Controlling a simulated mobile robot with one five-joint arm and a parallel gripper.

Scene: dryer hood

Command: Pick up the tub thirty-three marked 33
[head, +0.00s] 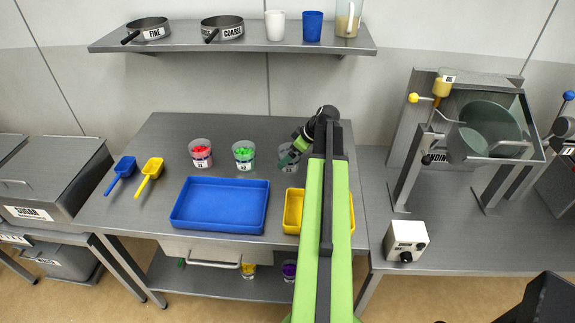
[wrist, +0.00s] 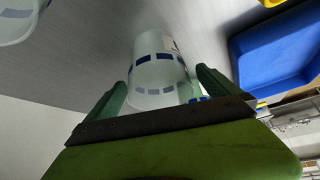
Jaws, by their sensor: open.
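A clear tub with a blue dashed band (wrist: 155,70) is between the two fingers of my gripper in the wrist view. It looks empty, and its marking is too turned away to read. In the head view this clear tub (head: 289,168) stands on the table, partly hidden by my gripper (head: 290,156). My gripper is open, with one finger on each side of the tub; I cannot tell if they touch it. A tub of red pieces (head: 201,153) and a tub of green pieces (head: 244,155) stand to the left. Their labels are too small to read.
A blue tray (head: 220,205) lies in front of the tubs, and a yellow tray (head: 293,210) is partly behind my arm. A blue scoop (head: 122,173) and a yellow scoop (head: 150,174) lie at left. A shelf (head: 180,43) with pans and cups hangs above.

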